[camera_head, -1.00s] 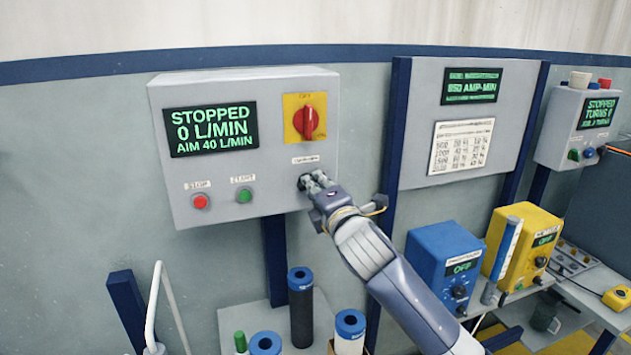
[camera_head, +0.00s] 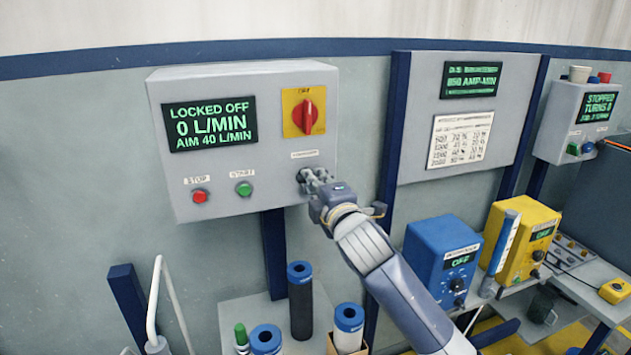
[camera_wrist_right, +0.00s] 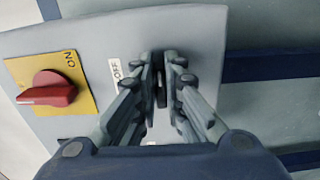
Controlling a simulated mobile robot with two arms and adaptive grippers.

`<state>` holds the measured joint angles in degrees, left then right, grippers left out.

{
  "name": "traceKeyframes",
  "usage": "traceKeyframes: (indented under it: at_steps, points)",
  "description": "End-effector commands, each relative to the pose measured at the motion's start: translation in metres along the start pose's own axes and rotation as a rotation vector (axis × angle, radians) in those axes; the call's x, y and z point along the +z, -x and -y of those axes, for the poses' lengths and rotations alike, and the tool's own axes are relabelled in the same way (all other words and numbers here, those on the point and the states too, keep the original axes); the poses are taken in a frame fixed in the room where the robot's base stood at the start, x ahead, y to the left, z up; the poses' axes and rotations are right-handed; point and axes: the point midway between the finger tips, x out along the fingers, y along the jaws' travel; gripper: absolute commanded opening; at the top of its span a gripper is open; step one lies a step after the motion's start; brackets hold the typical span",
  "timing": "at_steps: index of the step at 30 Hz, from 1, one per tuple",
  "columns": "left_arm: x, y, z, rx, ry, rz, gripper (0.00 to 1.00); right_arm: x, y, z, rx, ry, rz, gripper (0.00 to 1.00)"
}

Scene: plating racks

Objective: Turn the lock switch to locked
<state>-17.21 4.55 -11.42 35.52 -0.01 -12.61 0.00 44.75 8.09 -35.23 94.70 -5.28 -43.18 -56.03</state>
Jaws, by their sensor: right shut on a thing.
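The lock switch is on the lower right of the grey control box (camera_head: 250,90), mostly hidden by my right gripper. My right gripper (camera_head: 310,178) is at the box face and shut on the lock switch. In the right wrist view the dark switch (camera_wrist_right: 161,88) shows between the two fingers of my gripper (camera_wrist_right: 167,75). The box display (camera_head: 210,122) reads "LOCKED OFF", "0 L/MIN", "AIM 40 L/MIN". My left gripper is out of view.
A red rotary knob (camera_head: 306,116) on a yellow plate sits above the switch. A red stop button (camera_head: 200,196) and a green start button (camera_head: 244,189) are at lower left. Blue-capped cylinders (camera_head: 300,300) stand below. A blue box (camera_head: 442,255) and a yellow box (camera_head: 528,245) stand at right.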

Motion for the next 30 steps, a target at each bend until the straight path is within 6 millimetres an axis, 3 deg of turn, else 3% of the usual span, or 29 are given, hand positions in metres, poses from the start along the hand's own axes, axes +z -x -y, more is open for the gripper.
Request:
traceKeyframes:
  at_steps: [2, 3, 6, 20, 30]
  points:
    - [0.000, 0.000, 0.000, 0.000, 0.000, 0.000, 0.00, 0.000, 0.000, 0.000, -0.001, -0.003, 0.000, 0.00]
    - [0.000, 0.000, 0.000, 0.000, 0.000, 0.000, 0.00, 0.000, 0.000, 0.000, -0.001, -0.003, 0.000, 0.12]
    - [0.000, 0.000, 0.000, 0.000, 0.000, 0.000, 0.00, 0.000, 0.000, 0.000, -0.001, -0.003, 0.000, 0.30]
    - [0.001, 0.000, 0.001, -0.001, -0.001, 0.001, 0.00, 0.000, 0.006, 0.001, -0.001, 0.000, 0.000, 0.30]
    - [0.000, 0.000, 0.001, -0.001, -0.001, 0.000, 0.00, 0.000, 0.054, 0.001, 0.000, 0.001, 0.000, 0.30]
